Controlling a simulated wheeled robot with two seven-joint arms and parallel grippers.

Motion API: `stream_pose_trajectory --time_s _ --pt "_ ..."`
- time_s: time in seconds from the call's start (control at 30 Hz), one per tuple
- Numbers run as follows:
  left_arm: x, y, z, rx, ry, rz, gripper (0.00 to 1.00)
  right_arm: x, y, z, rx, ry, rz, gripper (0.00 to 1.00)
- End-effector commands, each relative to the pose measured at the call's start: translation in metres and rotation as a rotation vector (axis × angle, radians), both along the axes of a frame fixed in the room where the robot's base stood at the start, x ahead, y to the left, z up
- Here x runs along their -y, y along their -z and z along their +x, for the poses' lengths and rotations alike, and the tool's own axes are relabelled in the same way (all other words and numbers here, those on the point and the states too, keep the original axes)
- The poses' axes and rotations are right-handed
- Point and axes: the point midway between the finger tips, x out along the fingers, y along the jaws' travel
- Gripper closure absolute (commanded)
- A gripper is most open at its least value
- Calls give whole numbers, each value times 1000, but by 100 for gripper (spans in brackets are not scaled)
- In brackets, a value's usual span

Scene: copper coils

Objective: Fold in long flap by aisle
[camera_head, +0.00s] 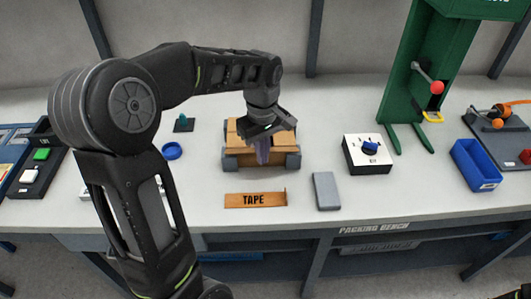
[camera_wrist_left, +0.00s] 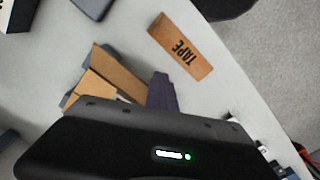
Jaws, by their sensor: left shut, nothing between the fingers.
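A small brown cardboard box (camera_head: 232,146) sits on the packing bench between grey corner blocks (camera_head: 293,160). My left gripper (camera_head: 263,160) points down over the middle of the box at its near side, with its fingers shut and empty. In the left wrist view the box (camera_wrist_left: 98,88) shows partly, with a brown flap (camera_wrist_left: 120,65) sloping along its upper side. The shut fingers (camera_wrist_left: 162,92) are beside that flap; whether they touch it I cannot tell. The gripper hides much of the box and its near flap. My right gripper is not in view.
A brown TAPE strip (camera_head: 255,199) lies in front of the box, with a grey block (camera_head: 326,191) to its right. A switch box (camera_head: 368,153), green press stand (camera_head: 410,85) and blue bin (camera_head: 475,165) stand right.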

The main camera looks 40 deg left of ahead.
Motion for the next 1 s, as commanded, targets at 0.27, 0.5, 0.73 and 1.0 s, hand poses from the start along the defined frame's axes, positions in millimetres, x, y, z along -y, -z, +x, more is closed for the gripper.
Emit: stream_pose_trajectory --time_s 0.27,0.5,0.73,1.0 --pt "-18 -2 20 9 -6 9 100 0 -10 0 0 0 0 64" --pt "-23 -3 27 9 -3 6 100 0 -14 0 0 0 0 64" --pt "-22 -3 27 8 -2 5 100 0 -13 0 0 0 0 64" --pt "-26 -9 33 7 -4 5 100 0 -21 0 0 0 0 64"
